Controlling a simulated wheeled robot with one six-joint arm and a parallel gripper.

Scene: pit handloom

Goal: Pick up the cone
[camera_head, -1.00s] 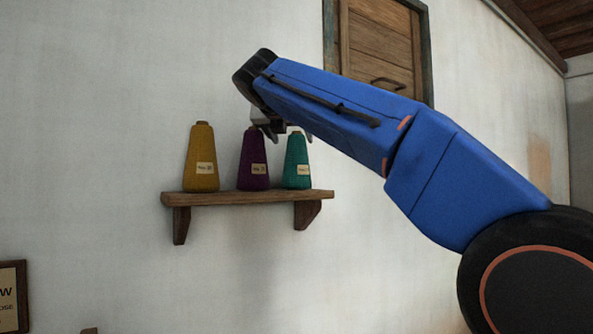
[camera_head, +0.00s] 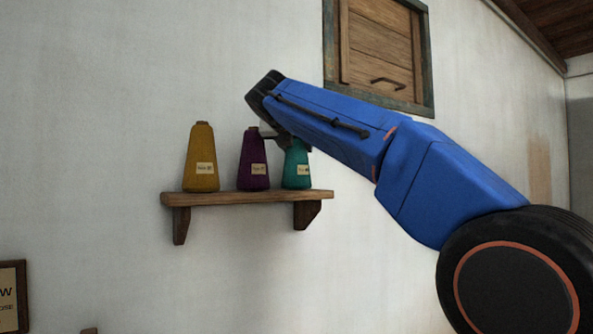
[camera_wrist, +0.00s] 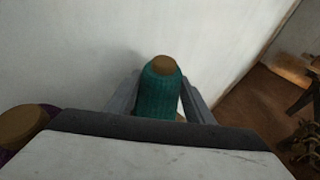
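Three yarn cones with pale labels stand upright in a row on a wooden wall shelf (camera_head: 235,198): a yellow cone (camera_head: 200,165), a purple cone (camera_head: 252,168) and a teal cone (camera_head: 296,170). My gripper (camera_wrist: 160,95) is over the teal cone. In the wrist view the teal cone (camera_wrist: 158,93) stands between the two grey fingers, which are spread on either side of it. A narrow gap seems to show at the right finger. The purple cone's top (camera_wrist: 22,124) shows at the left. In the head view my arm hides the teal cone's top and most of the gripper.
The white wall (camera_head: 90,100) is close behind the shelf. A wooden shutter (camera_head: 380,50) is above right, behind my arm. A framed sign (camera_head: 12,295) hangs at lower left. Dark wooden parts (camera_wrist: 305,110) stand on the brown floor at right in the wrist view.

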